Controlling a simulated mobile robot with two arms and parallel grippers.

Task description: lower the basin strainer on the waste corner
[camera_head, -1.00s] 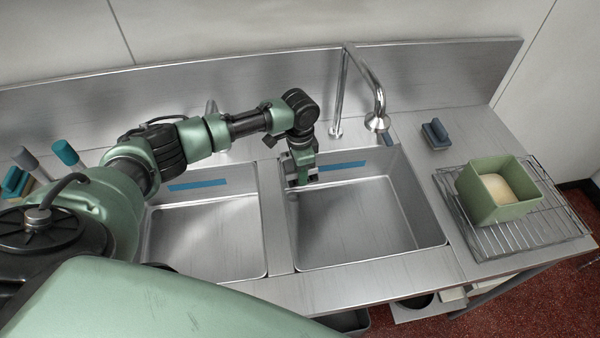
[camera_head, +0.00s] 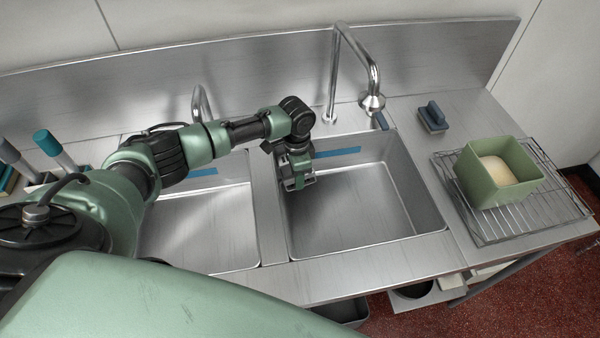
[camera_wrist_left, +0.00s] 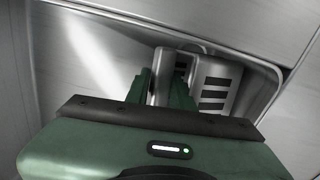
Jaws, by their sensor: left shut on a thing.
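My left gripper (camera_head: 298,186) points down into the right-hand basin (camera_head: 365,225), close to its left wall. In the left wrist view the green fingers (camera_wrist_left: 166,92) are shut on the thin metal edge of the basin strainer. The strainer (camera_wrist_left: 219,83) is grey metal with dark slots. It sits between the fingers and a rounded corner of the basin wall. In the head view the gripper hides most of it. I cannot tell whether it touches the basin floor. No marked waste corner can be made out. My right gripper is not in view.
A tall faucet (camera_head: 372,90) stands behind the right basin. A divider (camera_head: 268,205) separates it from the left basin (camera_head: 200,235). The right basin's middle is clear.

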